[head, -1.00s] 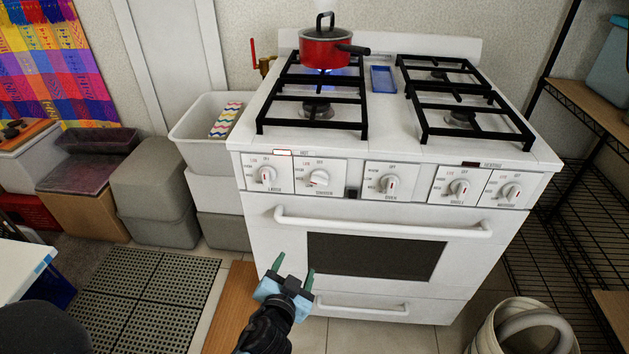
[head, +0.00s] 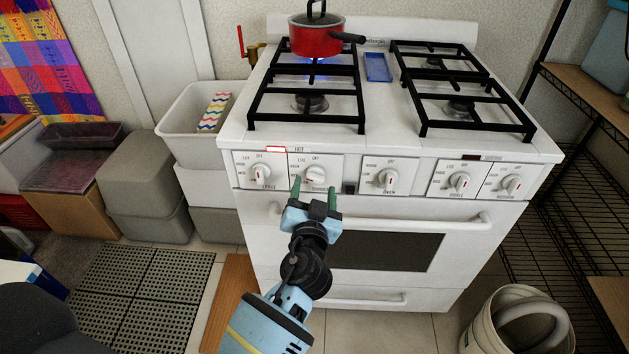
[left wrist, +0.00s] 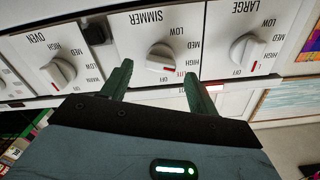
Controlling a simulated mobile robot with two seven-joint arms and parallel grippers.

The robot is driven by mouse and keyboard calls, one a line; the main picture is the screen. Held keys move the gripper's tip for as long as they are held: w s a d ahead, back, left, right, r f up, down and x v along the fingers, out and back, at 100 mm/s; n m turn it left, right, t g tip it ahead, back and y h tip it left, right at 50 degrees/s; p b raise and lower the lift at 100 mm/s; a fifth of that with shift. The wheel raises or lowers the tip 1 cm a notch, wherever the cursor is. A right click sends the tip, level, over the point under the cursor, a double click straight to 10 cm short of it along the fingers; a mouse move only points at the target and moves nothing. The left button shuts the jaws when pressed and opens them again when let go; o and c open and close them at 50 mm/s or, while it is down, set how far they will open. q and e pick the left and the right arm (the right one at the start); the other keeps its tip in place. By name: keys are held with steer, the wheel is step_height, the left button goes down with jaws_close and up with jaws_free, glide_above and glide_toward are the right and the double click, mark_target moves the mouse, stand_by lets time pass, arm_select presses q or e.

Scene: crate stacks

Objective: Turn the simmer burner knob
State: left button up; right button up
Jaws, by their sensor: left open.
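The simmer knob (head: 315,174) is a white dial with a red mark, second from the left on the stove's front panel. In the left wrist view the simmer knob (left wrist: 161,57) appears upside down under the SIMMER label, its red mark near LITE. My left gripper (head: 314,189) is open and empty, just in front of and slightly below the knob. In the left wrist view its green fingertips (left wrist: 157,72) lie on either side of the knob; contact cannot be told. My right gripper is not in view.
The LARGE knob (head: 260,172) and the OVEN knob (head: 387,178) flank it. The oven handle (head: 440,222) runs below the panel. A red pot (head: 316,42) sits on the back left burner over a blue flame. A bucket (head: 480,345) stands on the floor at right.

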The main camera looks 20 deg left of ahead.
mark_target(315, 177)
arm_select(q)
steer(key=shift+x, duration=1.45)
steer(key=c, duration=1)
